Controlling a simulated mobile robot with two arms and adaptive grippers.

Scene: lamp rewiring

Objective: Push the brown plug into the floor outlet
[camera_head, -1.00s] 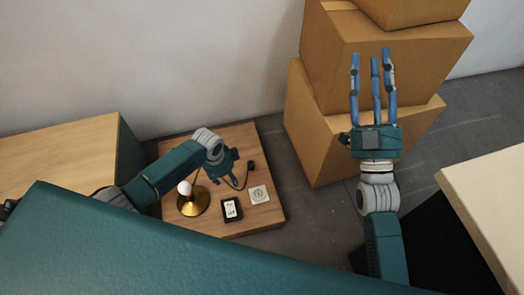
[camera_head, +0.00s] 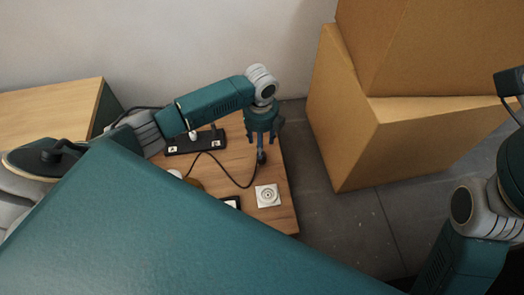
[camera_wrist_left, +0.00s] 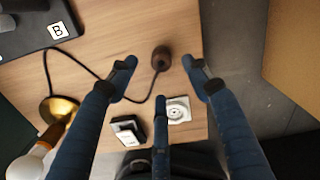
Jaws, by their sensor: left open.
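The brown plug (camera_wrist_left: 161,58) stands on the wooden board with its dark cord curving left. It also shows in the head view (camera_head: 262,158), just below my left gripper (camera_head: 262,145). In the left wrist view my left gripper (camera_wrist_left: 160,74) is open. Two blue fingers lie to either side of the plug and the third below it in the picture; none visibly touches it. The white square floor outlet (camera_head: 267,196) lies on the board nearer me, apart from the plug. In the wrist view the third finger partly covers the outlet (camera_wrist_left: 180,113). My right gripper's fingers are out of view.
A dark power strip (camera_head: 195,142) lies at the board's back. A brass lamp base (camera_wrist_left: 62,108) with a bulb (camera_wrist_left: 25,165) and a small black box (camera_wrist_left: 128,130) are on the board. Cardboard boxes (camera_head: 360,120) stand to the right. Grey floor separates them from the board.

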